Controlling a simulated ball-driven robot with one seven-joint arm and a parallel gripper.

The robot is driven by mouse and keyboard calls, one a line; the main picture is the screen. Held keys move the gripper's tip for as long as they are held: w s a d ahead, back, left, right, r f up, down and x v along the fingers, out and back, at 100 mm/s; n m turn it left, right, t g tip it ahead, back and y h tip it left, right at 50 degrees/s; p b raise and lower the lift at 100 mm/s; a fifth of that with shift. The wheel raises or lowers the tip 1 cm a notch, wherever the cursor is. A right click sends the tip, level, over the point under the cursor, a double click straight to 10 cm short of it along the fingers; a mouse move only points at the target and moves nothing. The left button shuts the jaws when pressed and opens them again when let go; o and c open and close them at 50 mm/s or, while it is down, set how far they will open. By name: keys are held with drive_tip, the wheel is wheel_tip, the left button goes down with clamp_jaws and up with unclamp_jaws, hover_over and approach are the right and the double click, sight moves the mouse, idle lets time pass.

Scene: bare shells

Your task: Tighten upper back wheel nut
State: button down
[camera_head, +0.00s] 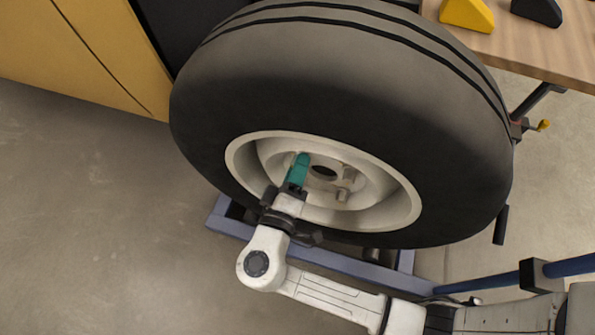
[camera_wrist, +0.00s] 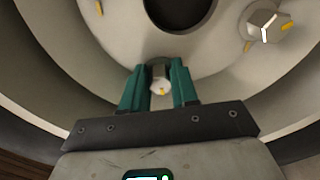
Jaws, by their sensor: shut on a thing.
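The wheel (camera_head: 330,90) is a large black tyre on a pale rim (camera_head: 405,210) with a dark centre hole (camera_head: 323,173). My gripper (camera_head: 300,170) has teal fingers and reaches into the rim, left of the hole. In the wrist view my gripper (camera_wrist: 159,80) is shut on a wheel nut (camera_wrist: 160,80), a small grey stub with a yellow mark, below the centre hole (camera_wrist: 180,8). Another nut (camera_wrist: 263,26) with white and yellow marks shows at the right, and part of one more at the top left. In the head view the fingers hide the held nut.
A blue stand (camera_head: 350,265) is under the wheel. A wooden table (camera_head: 535,45) with a yellow block (camera_head: 467,14) and a dark block (camera_head: 538,10) is at the top right. A yellow panel (camera_head: 85,55) is at the upper left. The floor at left is clear.

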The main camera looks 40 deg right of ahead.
drive_tip(key=shift+f+m+b, duration=0.2)
drive_tip(key=shift+m+b, duration=0.6)
drive_tip(key=shift+m, duration=0.4)
drive_tip(key=c, duration=0.9)
unclamp_jaws()
drive_tip(key=shift+d+r, duration=0.1)
drive_tip(key=shift+c, duration=0.2)
drive_tip(key=p+v, duration=0.2)
drive_tip(key=v, duration=0.8)
drive_tip(key=shift+s+a, duration=0.2)
drive_tip(key=shift+a, duration=0.2)
